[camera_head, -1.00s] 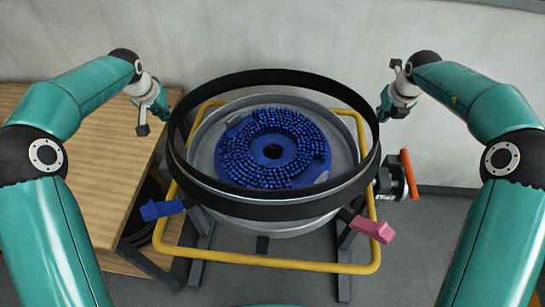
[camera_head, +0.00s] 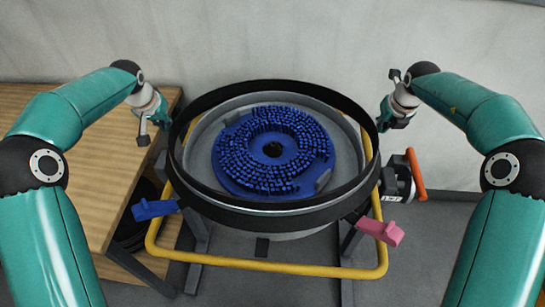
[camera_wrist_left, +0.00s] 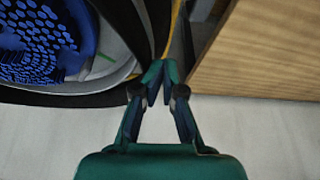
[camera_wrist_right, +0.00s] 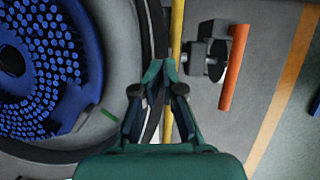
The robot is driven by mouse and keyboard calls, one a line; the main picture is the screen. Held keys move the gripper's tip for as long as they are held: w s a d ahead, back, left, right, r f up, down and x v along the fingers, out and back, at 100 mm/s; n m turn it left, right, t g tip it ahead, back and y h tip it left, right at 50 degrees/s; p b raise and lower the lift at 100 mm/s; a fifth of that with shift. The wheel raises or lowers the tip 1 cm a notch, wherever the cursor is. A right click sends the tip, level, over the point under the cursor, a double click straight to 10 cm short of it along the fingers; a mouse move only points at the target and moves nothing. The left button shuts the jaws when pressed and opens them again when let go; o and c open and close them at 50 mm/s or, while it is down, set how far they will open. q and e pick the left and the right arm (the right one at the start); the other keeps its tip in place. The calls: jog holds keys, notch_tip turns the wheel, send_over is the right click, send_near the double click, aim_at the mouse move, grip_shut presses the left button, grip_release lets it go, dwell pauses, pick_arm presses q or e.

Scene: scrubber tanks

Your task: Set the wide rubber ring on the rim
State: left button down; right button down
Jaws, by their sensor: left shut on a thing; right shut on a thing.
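The wide rubber ring (camera_head: 275,219) is a black band spanning the round grey tank (camera_head: 347,150) in the head view. It looks roughly level and centred over the tank. A blue bristled disc (camera_head: 240,165) lies inside the tank.
A blue lever (camera_head: 155,210) and a pink lever (camera_head: 381,231) stick out at the tank's front. A yellow tube frame (camera_head: 265,267) surrounds it. A fitting with an orange handle (camera_head: 416,175) stands at right. A wooden table (camera_head: 75,145) stands close at left.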

pick_arm(q)
jog(key=shift+w+d, duration=0.25)
jog(key=shift+w, duration=0.2)
jog(key=c, duration=1.4)
grip_release()
jog(key=shift+w+f, duration=0.15)
jog(key=shift+w, duration=0.15)
jog(key=shift+a, duration=0.1)
pick_arm(e)
jog(key=d, duration=0.2)
jog(key=w+d, duration=0.1)
jog(key=shift+w+f, duration=0.1)
jog(key=shift+f, duration=0.2)
jog(key=shift+d, duration=0.1)
jog(key=c, duration=1.4)
grip_release()
